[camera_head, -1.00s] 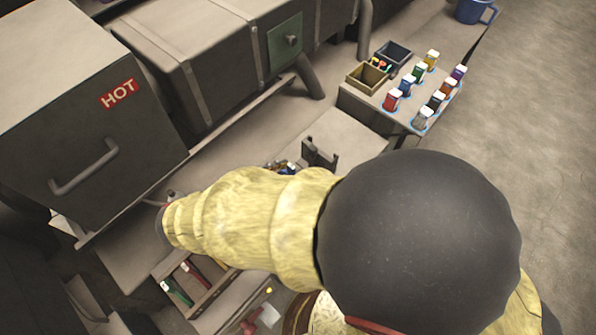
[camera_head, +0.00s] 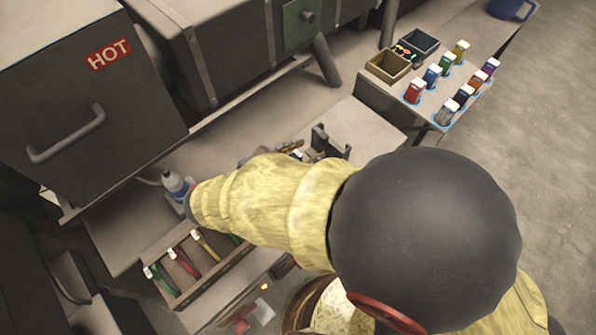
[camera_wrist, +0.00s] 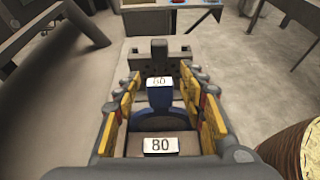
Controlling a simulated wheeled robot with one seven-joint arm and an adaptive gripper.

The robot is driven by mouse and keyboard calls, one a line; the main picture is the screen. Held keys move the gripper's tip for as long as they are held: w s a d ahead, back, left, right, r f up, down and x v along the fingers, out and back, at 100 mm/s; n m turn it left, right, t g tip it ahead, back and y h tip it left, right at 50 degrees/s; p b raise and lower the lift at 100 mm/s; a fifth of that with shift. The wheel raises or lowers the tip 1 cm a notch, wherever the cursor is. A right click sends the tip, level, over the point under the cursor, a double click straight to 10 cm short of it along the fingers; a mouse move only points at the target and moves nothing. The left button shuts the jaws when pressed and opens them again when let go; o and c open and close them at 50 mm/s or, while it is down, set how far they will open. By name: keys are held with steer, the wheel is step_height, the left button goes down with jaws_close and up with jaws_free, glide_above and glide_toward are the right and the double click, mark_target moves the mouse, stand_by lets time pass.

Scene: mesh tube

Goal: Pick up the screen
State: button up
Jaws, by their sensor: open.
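In the wrist view, a blue piece with an upright stem (camera_wrist: 159,98) and a white top label stands between the fingers of my gripper (camera_wrist: 163,79). I take the blue piece to be the screen, but cannot be sure. My gripper is open, with yellow-lined fingers on both sides and visible gaps beside the blue stem. In the head view my arm hides most of the gripper and this piece.
A wooden tray (camera_head: 211,285) holds several tagged coloured handles. A bottle (camera_head: 174,184) stands beside my arm. The dark HOT box (camera_head: 85,115) is at left.

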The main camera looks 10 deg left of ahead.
steer(key=shift+x, duration=0.95)
jaws_close()
